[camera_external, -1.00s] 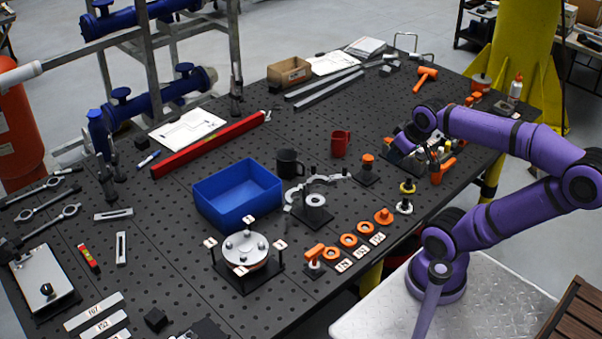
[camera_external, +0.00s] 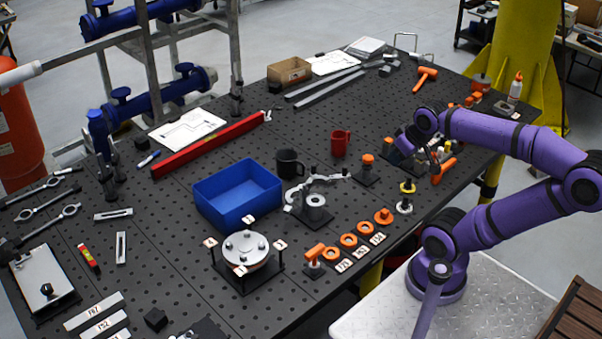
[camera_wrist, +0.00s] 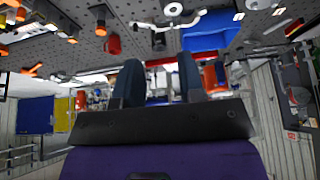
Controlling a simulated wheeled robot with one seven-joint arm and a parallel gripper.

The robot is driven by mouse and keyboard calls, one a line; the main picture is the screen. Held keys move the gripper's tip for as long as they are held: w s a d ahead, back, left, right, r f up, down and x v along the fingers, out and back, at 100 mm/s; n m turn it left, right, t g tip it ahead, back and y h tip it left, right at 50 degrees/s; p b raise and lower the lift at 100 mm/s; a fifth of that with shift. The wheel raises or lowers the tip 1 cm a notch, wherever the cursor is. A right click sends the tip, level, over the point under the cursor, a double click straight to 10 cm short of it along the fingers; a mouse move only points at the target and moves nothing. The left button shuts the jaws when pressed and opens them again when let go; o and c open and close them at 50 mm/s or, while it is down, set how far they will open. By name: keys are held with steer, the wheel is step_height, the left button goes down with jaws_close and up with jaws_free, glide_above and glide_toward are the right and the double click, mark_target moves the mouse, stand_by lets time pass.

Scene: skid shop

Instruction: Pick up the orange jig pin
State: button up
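An orange knob-topped piece (camera_external: 367,159) stands upright on a small black plate near the middle of the bench; it looks like the jig pin, though I cannot be sure among several orange parts. In the wrist view an orange-topped dark post (camera_wrist: 100,18) at upper left may be the same piece. My gripper (camera_wrist: 157,72) has its two dark fingers apart with nothing held between them. In the outside view my gripper (camera_external: 403,143) is up and to the right of the knob-topped piece, apart from it and partly hidden by my wrist.
A red mug (camera_external: 340,142), black mug (camera_external: 289,163) and blue bin (camera_external: 237,206) stand left of the knob-topped piece. A grey clamp fixture (camera_external: 316,201) is in front. Orange rings (camera_external: 348,240) lie along the near edge. An orange hammer (camera_external: 425,76) lies farther back.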

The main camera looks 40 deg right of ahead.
steer(key=shift+o, duration=0.4)
steer(key=w+d+r+g+h, duration=0.1)
steer(key=w+d+g+h, duration=0.1)
steer(key=w+d, duration=0.85)
steer(key=w+d+f+n+g, duration=0.15)
steer(key=w+d+f, duration=0.35)
steer(key=w+d, duration=0.55)
steer(key=g+y, duration=0.2)
glide_toward(434, 153)
steer(key=shift+a, duration=0.4)
steer(key=shift+s+d+f, duration=0.1)
steer(key=shift+d+f, duration=0.15)
steer(key=shift+f, duration=0.4)
step_height(434, 153, down, 10)
steer(key=shift+s+f, duration=0.1)
steer(key=shift+s, duration=0.05)
steer(key=c, duration=0.7)
